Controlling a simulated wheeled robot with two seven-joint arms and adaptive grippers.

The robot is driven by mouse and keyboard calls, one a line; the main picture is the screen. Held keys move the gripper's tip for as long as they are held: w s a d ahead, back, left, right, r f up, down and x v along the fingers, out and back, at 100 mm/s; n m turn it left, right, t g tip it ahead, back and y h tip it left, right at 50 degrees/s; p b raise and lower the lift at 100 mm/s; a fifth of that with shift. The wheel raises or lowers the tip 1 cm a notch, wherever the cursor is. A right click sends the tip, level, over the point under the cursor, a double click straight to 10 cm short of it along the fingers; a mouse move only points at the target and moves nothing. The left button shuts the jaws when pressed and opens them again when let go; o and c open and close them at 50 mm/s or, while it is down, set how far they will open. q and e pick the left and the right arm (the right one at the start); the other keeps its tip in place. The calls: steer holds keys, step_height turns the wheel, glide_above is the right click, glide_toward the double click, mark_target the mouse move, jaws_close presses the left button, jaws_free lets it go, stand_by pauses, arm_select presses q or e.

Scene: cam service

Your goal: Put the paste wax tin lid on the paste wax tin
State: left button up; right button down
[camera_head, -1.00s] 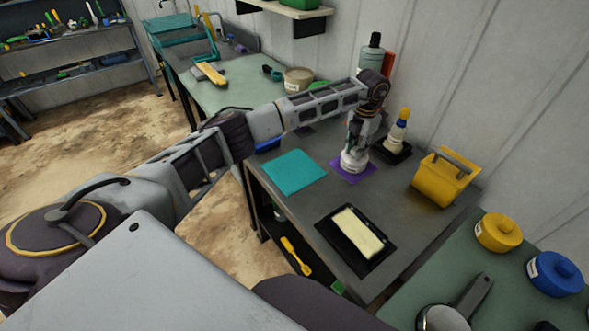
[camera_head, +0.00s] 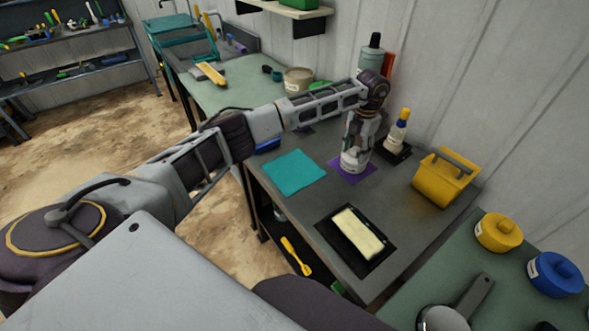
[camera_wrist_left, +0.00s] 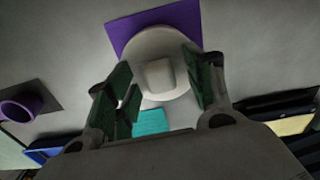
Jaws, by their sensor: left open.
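A white round tin (camera_head: 352,165) with a label on its side stands upright on a purple mat (camera_head: 338,172) on the grey bench. In the left wrist view, a white round lid (camera_wrist_left: 160,48) with a squarish knob shows from above, over the purple mat (camera_wrist_left: 185,15). It appears to sit on the tin, though I cannot tell how well it is seated. My left gripper (camera_head: 357,146) points down over it. Its green-padded fingers (camera_wrist_left: 160,82) are open on either side of the knob, with visible gaps. My right gripper is not in view.
A glue bottle (camera_head: 397,136) stands behind the tin on a dark mat. A yellow holder (camera_head: 441,183), a teal mat (camera_head: 294,173) and a black tray (camera_head: 378,265) with a pale block are nearby. Yellow (camera_head: 498,234) and blue (camera_head: 556,277) lidded tins stand at right.

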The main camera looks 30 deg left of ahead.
arm_select(q)
steer(key=shift+r+p, duration=2.05)
steer(key=shift+r, duration=1.9)
steer(key=shift+r, duration=0.1)
step_height(320, 180, up, 12)
stand_by(0.4)
stand_by(0.6)
